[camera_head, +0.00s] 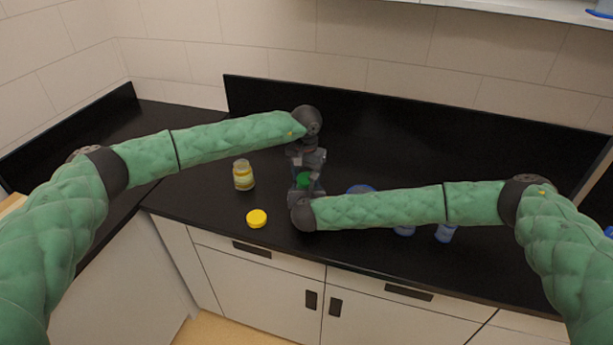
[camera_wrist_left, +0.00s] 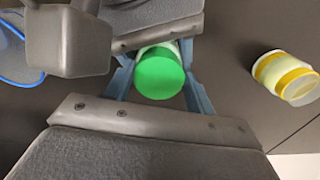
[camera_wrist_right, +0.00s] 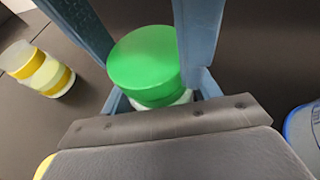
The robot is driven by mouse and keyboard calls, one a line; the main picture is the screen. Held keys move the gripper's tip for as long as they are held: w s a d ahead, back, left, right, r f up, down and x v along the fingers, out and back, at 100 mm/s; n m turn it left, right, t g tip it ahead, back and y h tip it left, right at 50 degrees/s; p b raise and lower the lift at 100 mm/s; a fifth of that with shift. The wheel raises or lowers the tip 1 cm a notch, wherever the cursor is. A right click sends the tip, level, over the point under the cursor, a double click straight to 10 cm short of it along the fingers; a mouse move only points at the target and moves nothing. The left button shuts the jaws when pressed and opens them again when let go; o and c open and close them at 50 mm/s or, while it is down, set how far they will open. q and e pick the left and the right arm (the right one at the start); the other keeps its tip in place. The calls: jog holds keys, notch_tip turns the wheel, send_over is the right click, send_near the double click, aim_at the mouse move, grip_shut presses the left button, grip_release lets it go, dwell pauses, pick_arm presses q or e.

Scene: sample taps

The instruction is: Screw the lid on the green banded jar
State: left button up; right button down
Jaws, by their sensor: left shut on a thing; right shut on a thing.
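The green lid (camera_head: 303,180) sits on top of the green banded jar, between my two grippers. In the right wrist view the lid (camera_wrist_right: 145,58) looks level on the jar, and a little of the pale jar body (camera_wrist_right: 182,98) shows under it. My left gripper (camera_head: 306,168) comes from behind, with its fingers at either side of the lid, shut on it. My right gripper (camera_head: 304,192) comes from the front, lower, shut on the jar. The lid also shows in the left wrist view (camera_wrist_left: 160,75). Most of the jar is hidden, and I cannot see how tight the lid is.
A yellow banded jar (camera_head: 243,175) stands open to the left, with a yellow lid (camera_head: 257,218) lying near the front edge. The black counter behind is clear.

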pick_arm(q)
jog(key=shift+m, duration=1.2)
jog(key=o, duration=0.9)
jog(key=shift+o, duration=0.2)
jog(key=shift+r, duration=0.1)
jog(key=shift+r, duration=2.2)
